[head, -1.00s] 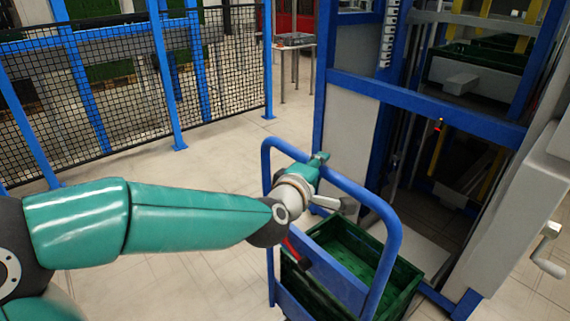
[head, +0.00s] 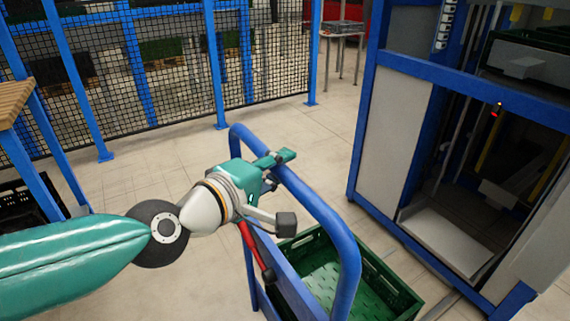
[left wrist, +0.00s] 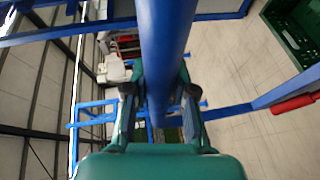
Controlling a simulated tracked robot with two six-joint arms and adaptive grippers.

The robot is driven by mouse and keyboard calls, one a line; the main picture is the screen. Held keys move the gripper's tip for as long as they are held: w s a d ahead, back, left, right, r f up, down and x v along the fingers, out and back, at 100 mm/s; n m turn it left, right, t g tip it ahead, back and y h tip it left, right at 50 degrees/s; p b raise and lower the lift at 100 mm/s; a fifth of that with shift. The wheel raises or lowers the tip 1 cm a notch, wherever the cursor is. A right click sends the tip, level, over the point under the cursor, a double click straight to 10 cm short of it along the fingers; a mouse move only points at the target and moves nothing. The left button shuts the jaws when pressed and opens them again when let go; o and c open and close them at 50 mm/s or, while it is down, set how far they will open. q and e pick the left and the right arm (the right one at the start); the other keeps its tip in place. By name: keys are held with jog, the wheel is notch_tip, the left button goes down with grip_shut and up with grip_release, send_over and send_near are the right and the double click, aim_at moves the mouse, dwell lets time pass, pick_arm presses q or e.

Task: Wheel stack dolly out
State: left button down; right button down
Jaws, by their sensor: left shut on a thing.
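The stack dolly has a blue tubular push handle (head: 322,213) in the head view, and a green crate (head: 385,268) sits low on it. My left gripper (head: 277,158) is shut on the top bar of this handle. In the left wrist view the blue bar (left wrist: 165,50) passes between the two fingers of my left gripper (left wrist: 160,95). Part of the green crate (left wrist: 298,28) shows at the upper right there. The dolly's wheels are hidden. My right gripper is not in view.
The blue-framed conveyor machine (head: 395,130) stands to the right, with a pale plate (head: 445,240) low in its opening. A mesh fence (head: 175,80) with blue posts runs along the back. A wooden-topped bench (head: 12,100) is at the left. The floor between fence and dolly is clear.

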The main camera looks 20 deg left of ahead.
pick_arm(q)
jog(key=shift+a, duration=0.2)
jog(key=c, duration=1.2)
grip_release()
jog(key=shift+c, duration=0.2)
jog(key=shift+o, duration=1.2)
jog(key=shift+w+a+f, duration=0.15)
jog(key=shift+o, duration=0.4)
